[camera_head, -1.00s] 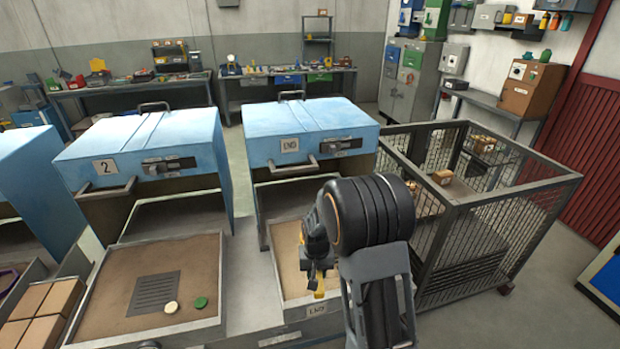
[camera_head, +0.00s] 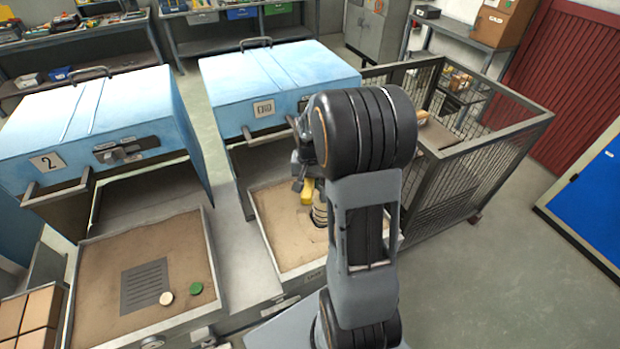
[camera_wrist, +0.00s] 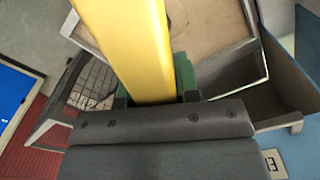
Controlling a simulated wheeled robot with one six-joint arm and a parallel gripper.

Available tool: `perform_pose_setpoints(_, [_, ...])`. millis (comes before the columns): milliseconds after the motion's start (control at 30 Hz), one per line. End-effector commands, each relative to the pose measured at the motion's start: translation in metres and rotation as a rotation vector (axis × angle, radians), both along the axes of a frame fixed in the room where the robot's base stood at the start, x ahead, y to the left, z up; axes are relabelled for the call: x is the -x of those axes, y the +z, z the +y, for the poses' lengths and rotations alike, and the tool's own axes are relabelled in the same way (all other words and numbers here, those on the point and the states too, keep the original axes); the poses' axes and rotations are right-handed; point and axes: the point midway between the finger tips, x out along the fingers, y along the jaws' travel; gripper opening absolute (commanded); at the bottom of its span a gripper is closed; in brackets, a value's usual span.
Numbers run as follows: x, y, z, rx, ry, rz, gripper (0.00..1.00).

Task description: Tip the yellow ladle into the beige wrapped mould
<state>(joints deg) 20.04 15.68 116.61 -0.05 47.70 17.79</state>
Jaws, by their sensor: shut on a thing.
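The yellow ladle (camera_head: 307,191) is in my gripper (camera_head: 301,178), above the right-hand sand tray. In the wrist view the ladle (camera_wrist: 127,45) runs up from between the green-padded fingers of my gripper (camera_wrist: 152,88) and out of the top edge. Its bowl and any contents are not visible. A beige, dark-banded round thing, seemingly the wrapped mould (camera_head: 320,214), stands in the sand just right of and below the ladle in the head view. My arm partly hides it. I cannot tell whether the ladle is over its opening.
The right sand tray (camera_head: 262,222) lies before an open blue oven (camera_head: 270,85). A second oven (camera_head: 90,120) and tray (camera_head: 88,262) stand left; that tray holds a grate, a cream disc and a green disc. A wire cage (camera_head: 470,180) stands right of my arm.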

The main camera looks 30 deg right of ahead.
Motion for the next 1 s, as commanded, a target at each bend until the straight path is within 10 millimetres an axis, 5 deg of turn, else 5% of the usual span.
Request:
perform_pose_setpoints(667, [-0.001, -0.035, 0.0, 0.001, 0.001, -0.003, 0.01])
perform_pose_setpoints(1000, [-0.004, -0.035, 0.004, -0.111, -0.001, -0.089, 0.01])
